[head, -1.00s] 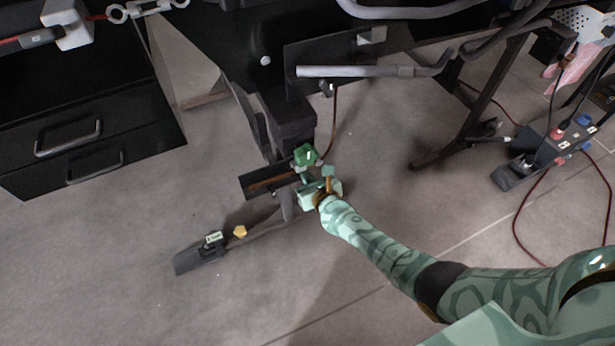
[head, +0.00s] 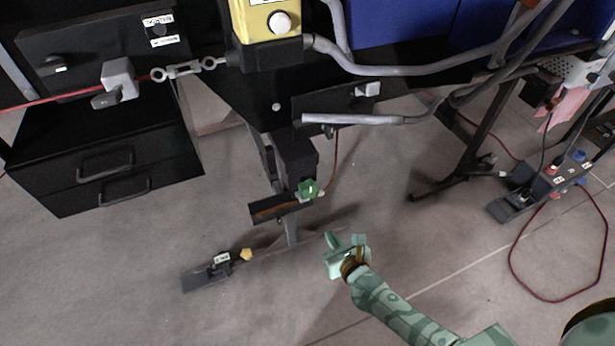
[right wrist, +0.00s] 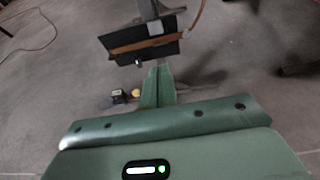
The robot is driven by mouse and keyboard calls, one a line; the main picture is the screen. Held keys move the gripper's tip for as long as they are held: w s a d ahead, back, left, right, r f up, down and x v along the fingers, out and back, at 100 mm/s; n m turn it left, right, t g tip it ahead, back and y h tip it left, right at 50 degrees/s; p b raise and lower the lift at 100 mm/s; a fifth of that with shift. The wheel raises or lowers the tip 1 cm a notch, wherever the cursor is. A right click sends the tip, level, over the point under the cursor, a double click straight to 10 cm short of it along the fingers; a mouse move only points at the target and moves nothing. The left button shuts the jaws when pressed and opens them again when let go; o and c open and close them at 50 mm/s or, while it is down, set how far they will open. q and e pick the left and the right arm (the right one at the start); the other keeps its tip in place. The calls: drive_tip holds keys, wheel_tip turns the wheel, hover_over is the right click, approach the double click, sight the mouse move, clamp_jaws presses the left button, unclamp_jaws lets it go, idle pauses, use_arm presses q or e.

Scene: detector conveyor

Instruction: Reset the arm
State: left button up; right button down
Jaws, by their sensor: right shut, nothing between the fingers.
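My right gripper (head: 346,243) is in the lower middle of the head view, at the end of my green patterned arm. It is shut and empty, apart from the conveyor's leg. In the right wrist view its fingers (right wrist: 158,84) show together, pointing towards the leg and the small black tray. A green knob (head: 309,188) sits on the leg, up and left of the gripper. My left gripper is not in view.
A small black tray (head: 279,208) sticks out from the leg. The foot bar carries a yellow knob (head: 246,254). A black drawer cabinet (head: 105,165) stands left. A grey bar (head: 350,119) crosses above. A red cable (head: 540,297) lies right. Floor around the gripper is open.

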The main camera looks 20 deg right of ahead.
drive_tip(key=s+f+n+g+p, duration=0.1)
drive_tip(key=s+f+n+g, duration=0.2)
drive_tip(key=s+f+n, duration=0.5)
drive_tip(key=s+d+f+n+g+y+p, duration=0.15)
drive_tip(key=s+n, duration=0.45)
drive_tip(key=n, duration=0.7)
drive_tip(key=s+f+n+g+h+p, duration=0.1)
drive_tip(key=s+f+n+g, duration=0.3)
drive_tip(key=s+n, duration=0.5)
use_arm(q)
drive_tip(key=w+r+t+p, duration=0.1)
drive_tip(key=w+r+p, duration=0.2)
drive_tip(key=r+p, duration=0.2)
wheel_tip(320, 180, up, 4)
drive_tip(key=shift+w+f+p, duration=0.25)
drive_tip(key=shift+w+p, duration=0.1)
drive_tip(key=shift+p, duration=0.05)
use_arm(e)
drive_tip(key=s+d+n+g, duration=0.2)
drive_tip(key=s+n+g, duration=0.3)
drive_tip(key=s, duration=2.2)
drive_tip(key=n+h, duration=0.1)
drive_tip(key=n, duration=0.3)
drive_tip(key=shift+d, duration=0.15)
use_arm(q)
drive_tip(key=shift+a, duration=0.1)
use_arm(e)
drive_tip(key=shift+f, duration=0.1)
